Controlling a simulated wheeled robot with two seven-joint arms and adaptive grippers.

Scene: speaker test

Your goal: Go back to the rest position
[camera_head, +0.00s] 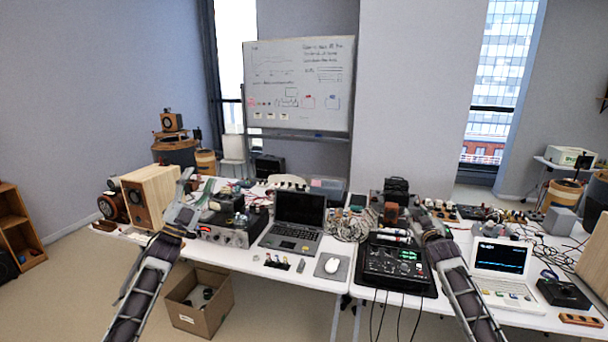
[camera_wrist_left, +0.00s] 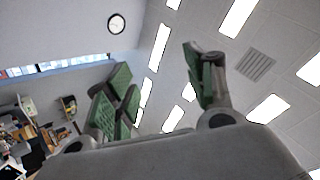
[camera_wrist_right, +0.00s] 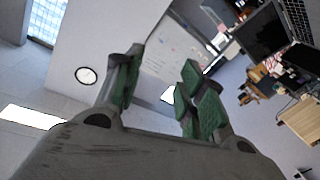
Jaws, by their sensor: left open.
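My left gripper (camera_head: 190,190) is raised over the left part of the table, in front of the wooden speaker and the grey amplifier. In the left wrist view its green-padded fingers (camera_wrist_left: 160,80) stand apart with nothing between them. My right gripper (camera_head: 428,226) is over the right table, beside the black mixer. In the right wrist view its green-padded fingers (camera_wrist_right: 158,82) are also apart, with nothing held between them. Both wrist views look up past the fingers toward ceiling and walls.
A cardboard box (camera_head: 197,318) stands on the floor in front. Air above the tables looks free.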

